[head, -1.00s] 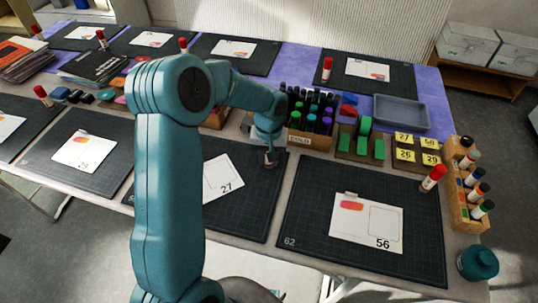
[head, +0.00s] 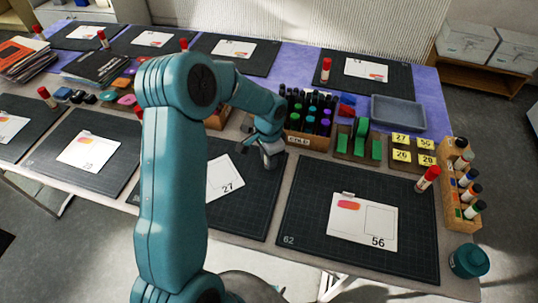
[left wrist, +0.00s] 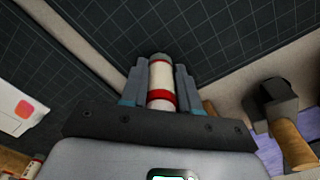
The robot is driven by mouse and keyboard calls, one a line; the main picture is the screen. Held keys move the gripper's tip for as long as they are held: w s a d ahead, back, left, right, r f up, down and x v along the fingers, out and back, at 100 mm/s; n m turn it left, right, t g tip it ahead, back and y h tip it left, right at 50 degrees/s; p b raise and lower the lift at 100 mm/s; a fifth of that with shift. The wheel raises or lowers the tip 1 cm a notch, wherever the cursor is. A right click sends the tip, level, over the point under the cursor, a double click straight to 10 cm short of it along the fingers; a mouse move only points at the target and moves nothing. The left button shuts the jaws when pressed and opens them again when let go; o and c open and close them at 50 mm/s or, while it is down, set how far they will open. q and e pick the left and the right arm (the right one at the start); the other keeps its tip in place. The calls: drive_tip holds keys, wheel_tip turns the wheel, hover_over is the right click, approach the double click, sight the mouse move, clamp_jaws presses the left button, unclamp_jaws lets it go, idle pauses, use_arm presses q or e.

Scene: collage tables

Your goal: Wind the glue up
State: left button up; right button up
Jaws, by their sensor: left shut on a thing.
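My left gripper (head: 264,155) is over the back part of the middle front mat, just above the card marked 27 (head: 224,178). In the left wrist view its two fingers (left wrist: 160,82) are shut on a glue stick with a white body and a red band (left wrist: 162,100). In the head view the held stick is mostly hidden by the gripper. My right gripper is not in view.
A crate of dark bottles with coloured tops (head: 308,115) stands close behind my left gripper. Green blocks (head: 360,135), yellow number cards (head: 401,139) and a grey tray (head: 398,112) lie to its right. A wooden rack of bottles (head: 459,180) stands at the right edge.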

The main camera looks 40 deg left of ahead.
use_arm(q)
drive_tip(key=shift+s+r+m+p, duration=0.15)
drive_tip(key=shift+m+p, duration=0.3)
drive_tip(key=shift+m, duration=0.65)
drive_tip(key=shift+f+m, duration=0.2)
drive_tip(key=shift+m, duration=0.7)
drive_tip(key=shift+r+m+p, duration=0.15)
drive_tip(key=shift+m+p, duration=0.7)
drive_tip(key=shift+m, duration=0.35)
drive_tip(key=shift+f+m, duration=0.2)
drive_tip(key=shift+m, duration=0.4)
drive_tip(key=shift+r, duration=0.1)
drive_tip(key=o, duration=1.1)
